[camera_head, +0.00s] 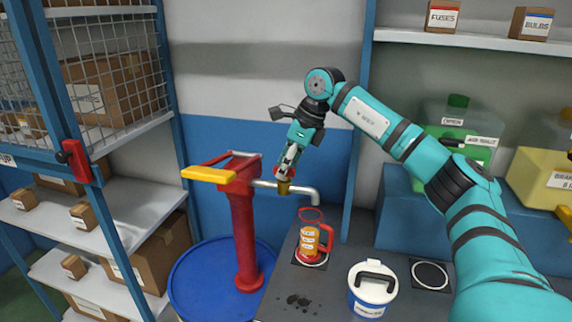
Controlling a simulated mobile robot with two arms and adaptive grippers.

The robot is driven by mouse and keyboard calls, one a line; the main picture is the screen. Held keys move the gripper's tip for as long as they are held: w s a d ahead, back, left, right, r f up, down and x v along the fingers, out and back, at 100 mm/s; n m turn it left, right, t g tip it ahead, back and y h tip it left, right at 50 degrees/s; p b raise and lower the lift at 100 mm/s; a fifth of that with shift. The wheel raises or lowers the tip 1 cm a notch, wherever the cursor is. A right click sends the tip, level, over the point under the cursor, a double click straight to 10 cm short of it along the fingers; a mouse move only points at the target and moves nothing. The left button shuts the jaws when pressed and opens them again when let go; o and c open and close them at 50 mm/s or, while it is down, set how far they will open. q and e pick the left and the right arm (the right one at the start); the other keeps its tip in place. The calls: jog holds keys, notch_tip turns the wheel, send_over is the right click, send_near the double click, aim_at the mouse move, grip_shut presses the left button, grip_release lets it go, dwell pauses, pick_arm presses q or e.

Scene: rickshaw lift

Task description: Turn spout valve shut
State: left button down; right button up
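A red hand pump (243,225) with a yellow handle (208,174) stands on a blue drum (207,284). Its grey spout (308,192) runs right and bends down above a red jug (311,240). A brass valve body (284,187) sits on the spout. My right gripper (286,176) points down at the valve, its fingertips at or just above it. The fingers hide the valve's upper part, and whether they grip it is unclear. A small red part shows behind the fingers. My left gripper is not in view.
A white lidded container (372,288) with a dark handle stands on the grey counter right of the jug. An empty ringed spot (430,275) lies beside it. A wire-mesh cabinet (110,70) and shelves with boxes fill the left. Large jugs (463,130) stand at right.

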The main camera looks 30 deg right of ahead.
jog(key=c, duration=0.6)
grip_shut()
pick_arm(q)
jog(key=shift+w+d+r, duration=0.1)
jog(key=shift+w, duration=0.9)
